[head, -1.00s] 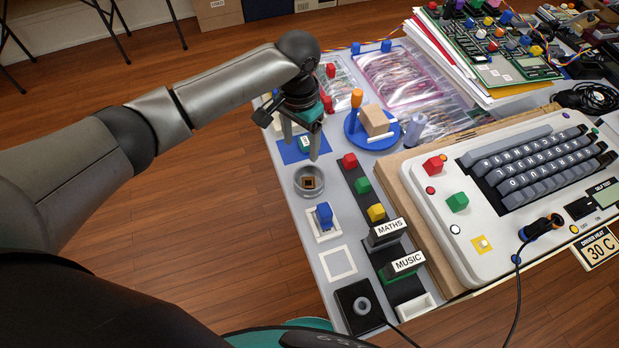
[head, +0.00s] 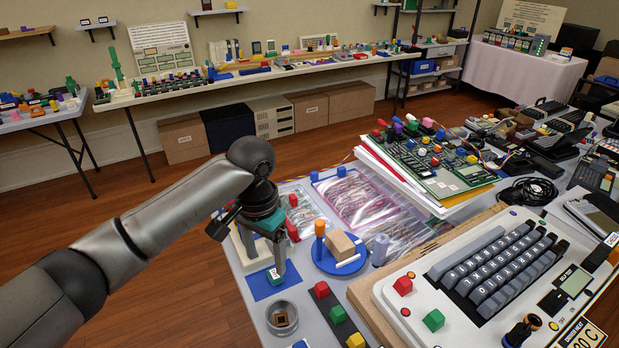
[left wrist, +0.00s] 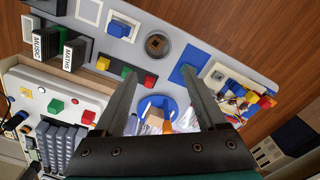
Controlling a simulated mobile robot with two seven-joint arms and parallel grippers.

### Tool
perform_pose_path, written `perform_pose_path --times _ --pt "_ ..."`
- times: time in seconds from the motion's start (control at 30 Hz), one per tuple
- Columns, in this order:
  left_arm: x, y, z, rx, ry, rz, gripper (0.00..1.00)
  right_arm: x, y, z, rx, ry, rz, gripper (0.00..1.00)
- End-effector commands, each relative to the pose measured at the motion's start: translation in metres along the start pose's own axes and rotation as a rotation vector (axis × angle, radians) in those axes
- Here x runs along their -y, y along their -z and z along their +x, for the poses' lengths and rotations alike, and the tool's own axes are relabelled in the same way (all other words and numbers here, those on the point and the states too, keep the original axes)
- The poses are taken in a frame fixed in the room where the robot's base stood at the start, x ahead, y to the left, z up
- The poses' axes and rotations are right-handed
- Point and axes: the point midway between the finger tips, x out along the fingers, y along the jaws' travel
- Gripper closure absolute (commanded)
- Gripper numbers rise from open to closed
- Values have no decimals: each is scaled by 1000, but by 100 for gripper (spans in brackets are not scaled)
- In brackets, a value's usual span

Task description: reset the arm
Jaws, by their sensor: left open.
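My left arm reaches in from the left in the head view. My left gripper (head: 262,262) points down, open and empty, above the blue square mat (head: 262,289) at the table's left edge. A small green-and-white piece (head: 275,275) shows by a fingertip; I cannot tell whether they touch. In the left wrist view, both fingers of the left gripper (left wrist: 155,50) are spread apart, with nothing between them but the table below. My right gripper is in neither view.
A round grey dish (head: 282,318) is just in front of the mat. A blue disc (head: 325,264) bearing a tan block (head: 340,244) stands to the right. The big keyboard console (head: 455,312) fills the right front. Open floor lies left of the table.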

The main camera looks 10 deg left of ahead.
Motion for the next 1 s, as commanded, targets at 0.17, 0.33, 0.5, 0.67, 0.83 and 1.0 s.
perform_pose_path --times 0.17,0.33,0.5,0.67,0.83,1.0 --pt "-13 -4 10 -12 -18 23 26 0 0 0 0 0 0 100" --pt "-49 -16 37 -67 -68 76 26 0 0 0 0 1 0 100" --pt "-84 -33 58 -149 -119 97 26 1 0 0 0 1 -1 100" --pt "-105 -54 71 -223 -151 74 26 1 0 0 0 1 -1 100" --pt "-114 -80 80 -287 -157 13 26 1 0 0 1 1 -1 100" --pt "-110 -115 86 -327 -125 -76 26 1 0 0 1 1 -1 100"
